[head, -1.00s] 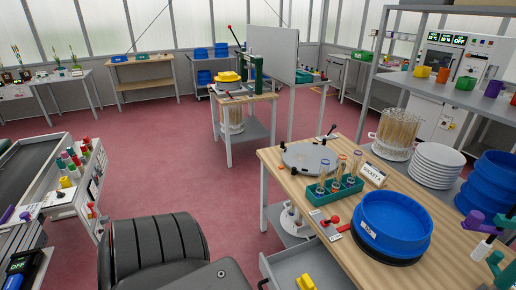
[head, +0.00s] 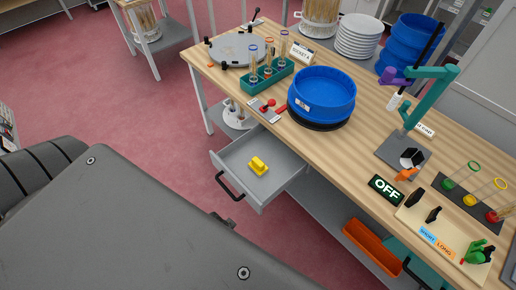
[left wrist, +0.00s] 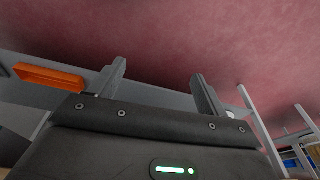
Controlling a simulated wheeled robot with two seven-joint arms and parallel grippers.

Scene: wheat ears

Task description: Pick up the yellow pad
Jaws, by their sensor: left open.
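The yellow pad (head: 258,166) lies in the open grey drawer (head: 232,157) under the wooden workbench, in the head view. The drawer has a black handle on its front. In the left wrist view my left gripper (left wrist: 160,82) is open, its two fingers wide apart with nothing between them. The yellow pad does not show in that view. Neither gripper shows in the head view, so I cannot see how far the left one is from the pad.
The wooden bench (head: 345,160) carries a blue sieve (head: 321,92), a green tube rack (head: 266,76) and an OFF sign (head: 385,190). An orange bin (head: 371,246) sits below, also in the left wrist view (left wrist: 50,77). Red floor left of the drawer is clear.

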